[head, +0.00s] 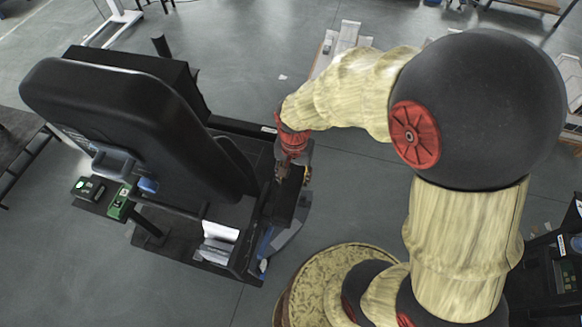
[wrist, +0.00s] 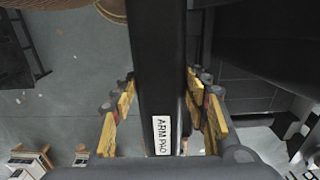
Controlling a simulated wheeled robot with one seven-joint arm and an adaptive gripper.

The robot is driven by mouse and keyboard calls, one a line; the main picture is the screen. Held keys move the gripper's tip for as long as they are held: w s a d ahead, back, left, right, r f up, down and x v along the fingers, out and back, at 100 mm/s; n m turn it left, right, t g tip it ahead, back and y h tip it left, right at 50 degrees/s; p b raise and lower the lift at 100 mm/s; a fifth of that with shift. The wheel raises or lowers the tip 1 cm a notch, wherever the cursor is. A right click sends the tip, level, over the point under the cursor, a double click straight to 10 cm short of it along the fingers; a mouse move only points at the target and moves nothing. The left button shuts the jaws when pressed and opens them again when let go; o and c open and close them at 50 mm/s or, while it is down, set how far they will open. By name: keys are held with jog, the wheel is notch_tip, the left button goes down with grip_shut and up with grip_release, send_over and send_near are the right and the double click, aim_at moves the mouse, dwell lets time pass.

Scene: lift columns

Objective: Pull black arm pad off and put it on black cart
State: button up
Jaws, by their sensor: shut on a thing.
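The black arm pad (wrist: 160,60) runs as a long upright bar through the middle of the wrist view, with a white "ARM PAD" label on it. My gripper (wrist: 166,112) is shut on it, with yellow-padded fingers on both sides. In the head view my gripper (head: 292,174) points down over the arm pad (head: 284,203), at the right side of a large black seat. I cannot tell whether the pad is still joined to its mount. No thing shows clearly as the black cart.
The black padded seat (head: 130,125) fills the left of the head view, with small boxes (head: 118,203) on a shelf beside it. A dark unit (head: 562,272) stands at the right edge. Grey floor is open at the lower left.

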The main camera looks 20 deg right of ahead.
aim_at(295, 181)
jog(key=shift+s+a+r, duration=0.2)
jog(key=shift+s+r, duration=0.3)
jog(key=shift+s, duration=0.35)
jog(key=shift+r+p, duration=0.5)
jog(key=shift+r, duration=0.15)
jog(key=shift+r+p, duration=2.55)
jog(key=shift+r, duration=0.9)
jog(key=shift+f, duration=0.1)
